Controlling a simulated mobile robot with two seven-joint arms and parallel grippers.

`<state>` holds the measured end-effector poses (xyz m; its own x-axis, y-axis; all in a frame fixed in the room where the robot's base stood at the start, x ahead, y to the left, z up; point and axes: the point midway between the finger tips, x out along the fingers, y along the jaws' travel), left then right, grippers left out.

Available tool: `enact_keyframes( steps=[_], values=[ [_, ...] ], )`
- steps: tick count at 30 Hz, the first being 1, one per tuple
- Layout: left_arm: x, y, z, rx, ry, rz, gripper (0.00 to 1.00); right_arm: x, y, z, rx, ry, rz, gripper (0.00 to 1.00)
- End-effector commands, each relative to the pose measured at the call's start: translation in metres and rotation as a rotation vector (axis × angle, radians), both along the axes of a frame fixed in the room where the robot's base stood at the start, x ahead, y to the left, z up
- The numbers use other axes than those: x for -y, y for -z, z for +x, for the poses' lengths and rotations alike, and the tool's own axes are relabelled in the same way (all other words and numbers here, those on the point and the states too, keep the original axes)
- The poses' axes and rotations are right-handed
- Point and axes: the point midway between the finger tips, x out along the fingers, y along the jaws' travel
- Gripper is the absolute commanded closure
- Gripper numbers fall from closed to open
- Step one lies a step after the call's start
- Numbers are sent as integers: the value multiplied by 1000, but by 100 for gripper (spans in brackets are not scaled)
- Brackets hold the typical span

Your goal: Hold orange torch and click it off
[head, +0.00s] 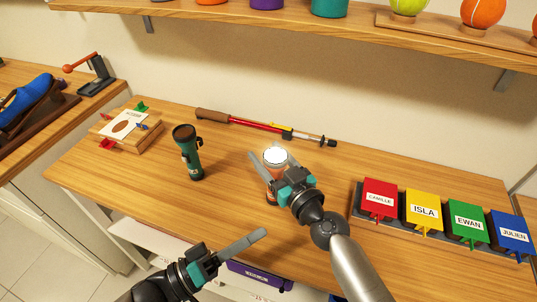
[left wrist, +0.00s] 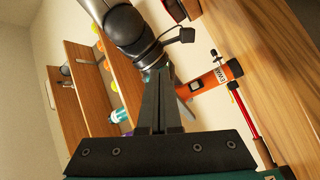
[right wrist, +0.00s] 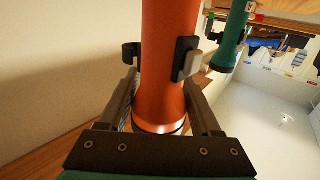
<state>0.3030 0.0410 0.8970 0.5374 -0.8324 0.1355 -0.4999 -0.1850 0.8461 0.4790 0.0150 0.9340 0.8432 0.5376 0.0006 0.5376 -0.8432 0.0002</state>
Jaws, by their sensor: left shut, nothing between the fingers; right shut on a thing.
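The orange torch (head: 272,174) stands upright on the wooden workbench, its round top bright white. My right gripper (head: 268,172) is shut around its body. In the right wrist view the orange barrel (right wrist: 166,50) fills the space between the fingers (right wrist: 165,105), and a black switch housing with a grey slider (right wrist: 193,63) faces right.
A green torch (head: 190,158) stands to the left. A red and brown pole (head: 255,123) lies behind. Coloured name bins (head: 425,212) sit at the right, and a wooden board with clips (head: 128,130) at the left. A shelf (head: 300,28) hangs above. A purple box (head: 258,277) is below.

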Motion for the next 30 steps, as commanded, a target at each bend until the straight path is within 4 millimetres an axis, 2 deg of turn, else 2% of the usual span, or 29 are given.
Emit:
enact_keyframes(
  steps=[6,11,24,30],
  values=[
    [-5,6,1,96,0,128,100,0,1,0,-2,0,-1,99],
    [-4,7,8,112,-2,148,100,0,1,0,-2,0,-1,99],
    [9,6,65,110,-1,144,100,0,1,0,-2,0,-1,99],
    [12,7,82,108,0,145,100,0,1,0,-2,0,-1,99]
  ],
)
